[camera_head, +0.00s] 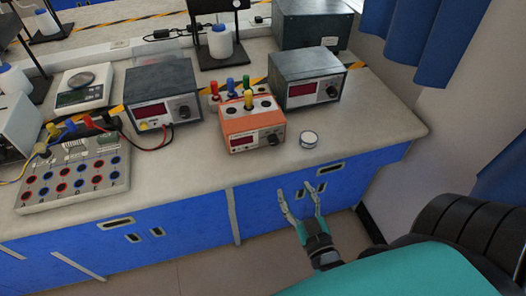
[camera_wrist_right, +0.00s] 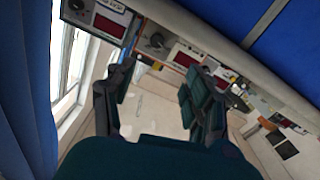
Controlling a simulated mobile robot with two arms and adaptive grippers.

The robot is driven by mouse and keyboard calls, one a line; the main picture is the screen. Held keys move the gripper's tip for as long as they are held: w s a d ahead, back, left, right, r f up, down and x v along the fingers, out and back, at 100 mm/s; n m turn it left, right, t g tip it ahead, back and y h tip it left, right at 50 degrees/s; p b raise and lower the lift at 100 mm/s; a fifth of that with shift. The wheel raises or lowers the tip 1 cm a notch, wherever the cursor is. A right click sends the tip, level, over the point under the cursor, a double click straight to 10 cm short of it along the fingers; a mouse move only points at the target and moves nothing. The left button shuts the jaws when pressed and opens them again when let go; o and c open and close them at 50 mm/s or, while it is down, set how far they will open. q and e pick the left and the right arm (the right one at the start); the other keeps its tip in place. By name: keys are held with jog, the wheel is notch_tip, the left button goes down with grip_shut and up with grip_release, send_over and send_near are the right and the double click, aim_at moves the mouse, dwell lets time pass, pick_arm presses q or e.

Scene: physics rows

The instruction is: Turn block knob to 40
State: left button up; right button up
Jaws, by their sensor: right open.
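My right gripper (camera_head: 301,191) is open and empty, in front of the bench's blue cabinet, below and to the right of the block in the head view, apart from the knob. In the right wrist view the open fingers (camera_wrist_right: 160,88) have nothing between them. My left gripper is not in view.
Grey display boxes stand at the left (camera_head: 160,90) and right (camera_head: 307,77) of the block. A small round white-rimmed container (camera_head: 308,139) sits right of the block's front. A socket panel (camera_head: 75,184) with wires lies left. The bench front between panel and block is clear.

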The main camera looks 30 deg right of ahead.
jog(key=p, duration=0.2)
send_near(275, 143)
jog(key=x, duration=0.7)
jog(key=shift+w+d, duration=0.1)
jog(key=shift+w, duration=0.3)
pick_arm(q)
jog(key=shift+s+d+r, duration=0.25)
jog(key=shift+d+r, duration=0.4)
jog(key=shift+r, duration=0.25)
pick_arm(e)
jog(key=shift+w+d, duration=0.15)
jog(key=shift+w, duration=0.45)
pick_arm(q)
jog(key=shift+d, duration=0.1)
pick_arm(e)
jog(key=shift+c, duration=0.4)
jog(key=shift+c, duration=1.1)
grip_shut()
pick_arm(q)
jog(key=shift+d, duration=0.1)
